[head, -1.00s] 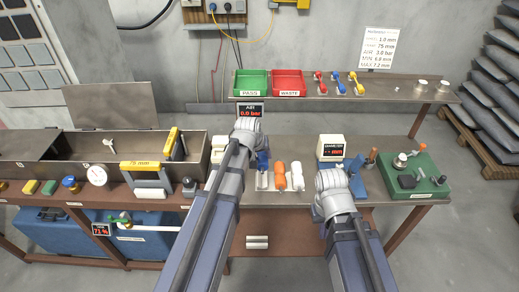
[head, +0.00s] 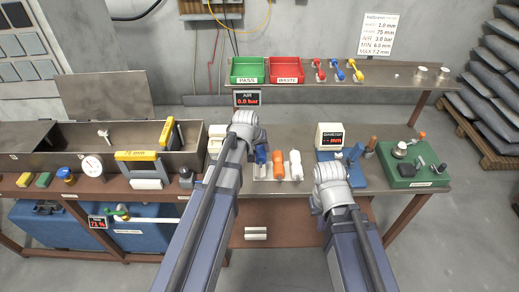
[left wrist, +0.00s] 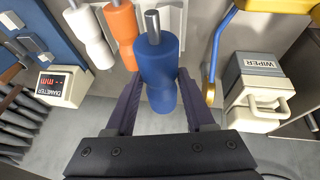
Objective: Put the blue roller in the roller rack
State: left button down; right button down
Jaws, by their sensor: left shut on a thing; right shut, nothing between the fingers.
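The blue roller (left wrist: 158,72) is between the two dark fingers of my left gripper (left wrist: 155,90) in the left wrist view, with its metal shaft end pointing up the picture. In the head view the blue roller (head: 261,154) shows beside my left wrist (head: 243,130), at the left end of the pale roller rack (head: 284,179). An orange roller (head: 278,163) and a white roller (head: 295,164) stand in the rack to its right. I cannot tell whether the blue roller touches the rack. My right gripper (head: 331,186) is over the bench front, its fingers mostly hidden.
The diameter gauge (head: 329,136) stands right of the rack, with a green-based device (head: 410,168) beyond. The wiper box (left wrist: 258,78) is close on the right in the left wrist view. Green (head: 247,70) and red (head: 287,70) bins are on the shelf behind.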

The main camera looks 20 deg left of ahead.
pick_arm(q)
jog(key=shift+f+b, duration=3.7)
jog(key=shift+f, duration=0.25)
jog(key=shift+f, duration=0.1)
jog(key=shift+c, duration=0.9)
grip_release()
jog(key=p+v, duration=0.7)
jog(key=v, duration=0.1)
